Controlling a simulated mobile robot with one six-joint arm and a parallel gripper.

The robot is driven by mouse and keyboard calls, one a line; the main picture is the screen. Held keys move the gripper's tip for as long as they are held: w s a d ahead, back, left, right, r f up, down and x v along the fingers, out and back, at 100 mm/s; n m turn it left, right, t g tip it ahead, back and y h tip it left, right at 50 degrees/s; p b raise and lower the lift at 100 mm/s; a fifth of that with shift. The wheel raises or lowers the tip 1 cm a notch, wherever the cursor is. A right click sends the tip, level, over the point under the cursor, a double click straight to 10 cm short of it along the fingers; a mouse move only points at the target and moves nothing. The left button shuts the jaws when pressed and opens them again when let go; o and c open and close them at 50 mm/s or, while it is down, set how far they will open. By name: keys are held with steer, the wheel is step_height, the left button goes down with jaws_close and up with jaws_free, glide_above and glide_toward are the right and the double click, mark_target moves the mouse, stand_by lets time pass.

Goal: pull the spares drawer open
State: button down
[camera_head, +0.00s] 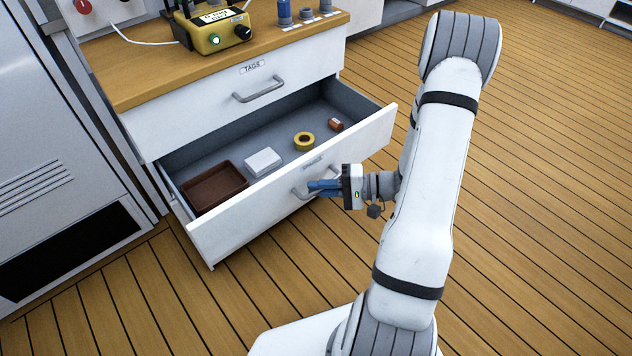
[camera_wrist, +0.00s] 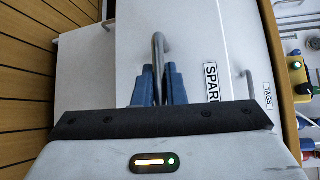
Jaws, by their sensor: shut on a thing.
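The spares drawer (camera_head: 224,230) is the lower drawer of the white cabinet, and it stands pulled well out. Its grey inside shows in the head view. Its grey bar handle (camera_wrist: 159,48) stands between my gripper's blue fingers in the wrist view. My gripper (camera_head: 322,187) is at the drawer front, shut on this handle. The label beside the handle reads "SPAR" in the wrist view, with the rest hidden. My fingers cover part of the handle in the head view.
The open drawer holds a brown tray (camera_head: 213,188), a white box (camera_head: 262,162), a yellow ring (camera_head: 304,141) and a small copper-brown item (camera_head: 336,124). The tags drawer (camera_head: 225,104) above is shut. A yellow control box (camera_head: 219,33) stands on the wooden top. Wooden floor (camera_head: 285,255) in front is clear.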

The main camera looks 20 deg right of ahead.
stand_by(0.3)
steer(key=c, duration=1.5)
jaws_free()
steer(key=p+v, duration=0.2)
steer(key=v, duration=0.6)
steer(key=shift+a, duration=0.1)
